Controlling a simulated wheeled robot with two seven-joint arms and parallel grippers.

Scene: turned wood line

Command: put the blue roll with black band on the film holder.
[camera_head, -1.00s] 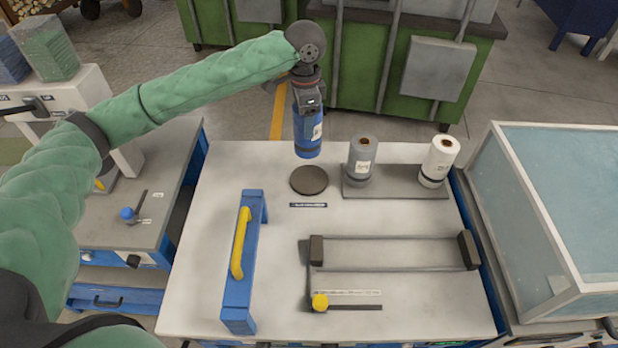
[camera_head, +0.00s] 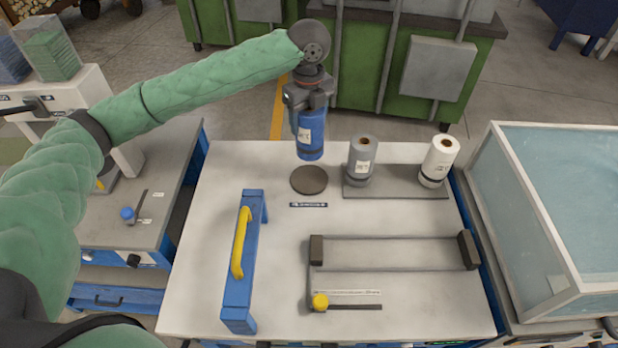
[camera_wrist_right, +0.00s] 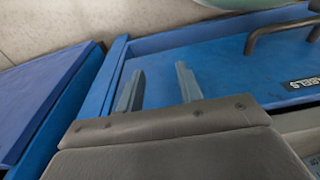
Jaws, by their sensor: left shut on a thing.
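My left gripper (camera_head: 309,100) is shut on the blue roll (camera_head: 313,125), which has a white label and a dark band near its bottom. The roll hangs nearly upright at the table's back edge, above and behind a dark round disc (camera_head: 309,180). The disc is bare, with a small label in front of it. I cannot tell for certain which fixture is the film holder. A frame with two dark end blocks and thin rails (camera_head: 392,252) lies empty at the front right. My right gripper (camera_wrist_right: 160,88) has its fingers apart, empty, over blue surfaces in the right wrist view.
A grey roll (camera_head: 362,160) and a white roll (camera_head: 439,162) stand on a grey plate (camera_head: 397,190) right of the disc. A blue bar with a yellow handle (camera_head: 239,245) stands at the left. A glass-topped case (camera_head: 560,215) borders the table's right side.

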